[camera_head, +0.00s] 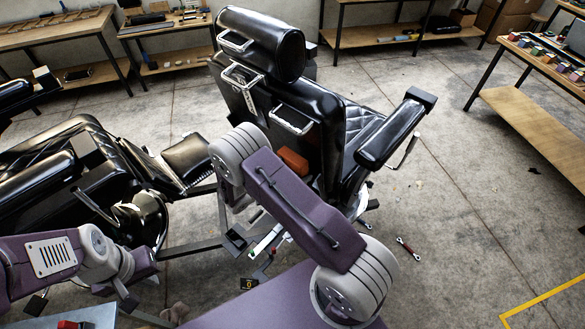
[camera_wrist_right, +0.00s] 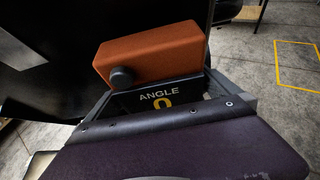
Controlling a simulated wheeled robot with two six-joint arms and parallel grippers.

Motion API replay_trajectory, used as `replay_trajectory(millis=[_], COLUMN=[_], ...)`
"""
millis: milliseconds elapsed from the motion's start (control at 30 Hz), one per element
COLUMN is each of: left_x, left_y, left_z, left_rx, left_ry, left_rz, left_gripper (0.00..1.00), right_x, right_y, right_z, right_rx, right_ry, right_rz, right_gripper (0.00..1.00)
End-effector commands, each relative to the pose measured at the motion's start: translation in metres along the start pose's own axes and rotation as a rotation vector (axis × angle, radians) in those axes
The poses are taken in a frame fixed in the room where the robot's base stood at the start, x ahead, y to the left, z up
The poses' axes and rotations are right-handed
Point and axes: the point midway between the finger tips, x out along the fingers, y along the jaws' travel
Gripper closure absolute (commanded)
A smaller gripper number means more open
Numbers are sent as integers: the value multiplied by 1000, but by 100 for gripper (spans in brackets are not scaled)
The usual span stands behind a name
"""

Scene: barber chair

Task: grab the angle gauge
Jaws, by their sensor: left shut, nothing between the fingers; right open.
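The angle gauge is a dark panel marked ANGLE with a yellow 0 (camera_wrist_right: 150,100) in the right wrist view. It sits just below an orange-brown block. In the head view a small dark box with a yellow 0 (camera_head: 248,284) stands low beside a purple surface. My left gripper (camera_head: 127,302) is at the lower left, shut and empty, well left of the gauge.
A black barber chair (camera_head: 264,45) fills the centre, with an orange block (camera_head: 293,160) low on its back. Another black padded chair (camera_head: 40,195) is at left. Workbenches line the back and right.

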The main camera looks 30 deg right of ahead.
Motion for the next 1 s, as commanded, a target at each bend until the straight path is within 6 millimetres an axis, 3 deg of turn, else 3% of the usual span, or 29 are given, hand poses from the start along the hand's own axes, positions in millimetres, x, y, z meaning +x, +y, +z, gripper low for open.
replay_trajectory(millis=[233,433,667,867,1000], left_x=[0,0,0,17,23], left_y=[0,0,0,0,0], left_z=[0,0,0,2,3], left_rx=[0,0,0,0,0], left_ry=[-1,-1,-1,-1,-1], left_rz=[0,0,0,0,0], left_gripper=[100,100,100,100,100], right_x=[4,3,3,-2,-11], right_y=[0,0,0,0,0], right_z=[-1,-1,-1,2,24], right_rx=[0,0,1,3,6], right_ry=[0,0,-1,-1,0], right_rz=[0,0,0,3,2], right_gripper=[0,56,57,57,57])
